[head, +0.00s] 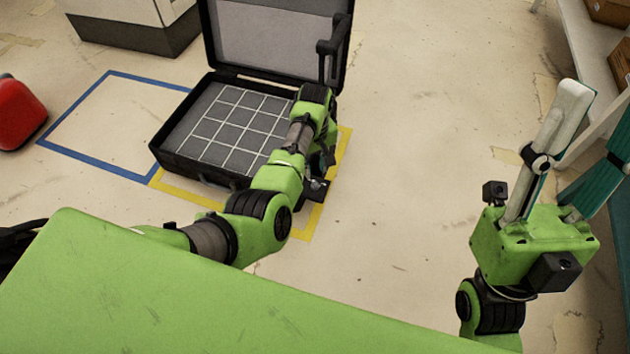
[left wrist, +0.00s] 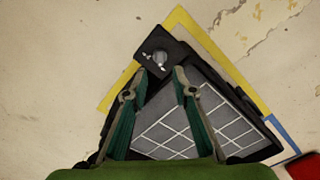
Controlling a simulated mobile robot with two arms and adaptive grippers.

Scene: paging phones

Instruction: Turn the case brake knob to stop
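The open black case (head: 168,158) stands on the floor, its tray marked with a white grid. A black block at its corner carries a small grey round knob (left wrist: 160,58) with small white marks beside it; the block also shows in the head view (head: 318,194). My left gripper (left wrist: 160,71) is open, its two teal-sided fingers apart, with the knob just beyond and between the tips in the left wrist view. Whether the fingers touch it cannot be told. In the head view my left arm partly hides the case's right side. My right gripper (head: 595,105) is raised, open and empty at the right.
Yellow tape (head: 190,194) borders the case and a blue tape square (head: 90,167) lies left of it. A red object (head: 18,112) sits at the far left. Shelves with boxes (head: 608,10) stand at the right, near my right gripper. The floor right of the case is clear.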

